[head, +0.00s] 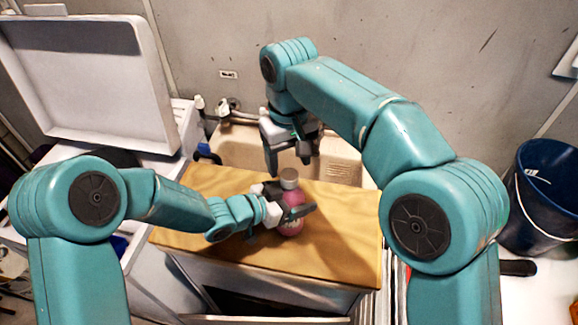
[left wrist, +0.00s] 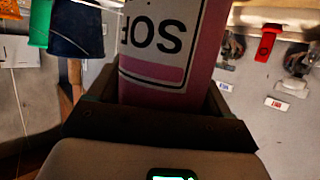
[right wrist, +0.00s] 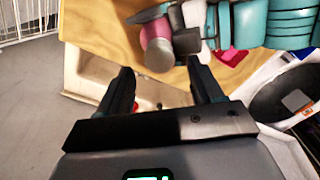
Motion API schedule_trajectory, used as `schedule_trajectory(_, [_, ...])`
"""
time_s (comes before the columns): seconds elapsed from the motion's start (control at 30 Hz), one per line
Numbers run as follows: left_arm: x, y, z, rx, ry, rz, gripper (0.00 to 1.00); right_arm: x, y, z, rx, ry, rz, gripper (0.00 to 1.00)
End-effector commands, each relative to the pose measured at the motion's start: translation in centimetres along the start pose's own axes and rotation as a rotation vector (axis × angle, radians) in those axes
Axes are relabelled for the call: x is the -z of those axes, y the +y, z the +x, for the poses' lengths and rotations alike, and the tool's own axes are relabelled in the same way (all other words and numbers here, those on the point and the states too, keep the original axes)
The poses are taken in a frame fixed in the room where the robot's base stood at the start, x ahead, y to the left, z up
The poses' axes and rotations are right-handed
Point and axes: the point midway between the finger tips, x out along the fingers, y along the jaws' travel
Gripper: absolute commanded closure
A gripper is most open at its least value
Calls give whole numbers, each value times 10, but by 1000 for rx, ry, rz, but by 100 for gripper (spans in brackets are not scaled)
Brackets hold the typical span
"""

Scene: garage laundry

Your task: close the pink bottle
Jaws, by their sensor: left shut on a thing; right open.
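The pink bottle (head: 292,222) stands upright on the wooden counter (head: 340,235), with a grey cap (head: 289,176) at its top. Whether the cap is loose or seated cannot be told. My left gripper (head: 290,212) is shut around the bottle's body from the left. In the left wrist view the bottle (left wrist: 172,55) and its white label fill the space between the fingers. My right gripper (head: 290,160) is open and empty, above and behind the cap. In the right wrist view the bottle (right wrist: 155,38) and its cap (right wrist: 160,55) lie beyond the open fingers (right wrist: 165,90).
A sink (head: 240,150) with a faucet is behind the counter. A white washer with its lid (head: 90,80) raised stands at the left. A dark blue bucket (head: 540,200) is at the right. The counter's front right is clear.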

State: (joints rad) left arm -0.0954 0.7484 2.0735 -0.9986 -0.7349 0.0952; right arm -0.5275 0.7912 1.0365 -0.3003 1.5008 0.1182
Motion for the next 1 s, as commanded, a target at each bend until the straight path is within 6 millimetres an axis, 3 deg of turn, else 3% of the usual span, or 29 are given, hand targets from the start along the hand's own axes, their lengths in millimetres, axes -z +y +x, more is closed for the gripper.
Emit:
schedule_trajectory(0.27, [1,0,0,1,2,1,100,0,0,-3,-1,-1,0,34])
schedule_trajectory(0.3, [1,0,0,1,2,1,100,0,0,-3,-1,-1,-1,47])
schedule_trajectory(0.33, [1,0,0,1,2,1,100,0,0,-5,-1,0,-6,48])
schedule_trajectory(0.6, [1,0,0,1,2,1,100,0,0,-39,0,1,-128,48])
schedule_trajectory(1.0, [1,0,0,1,2,1,100,0,1,-32,0,-1,-130,48])
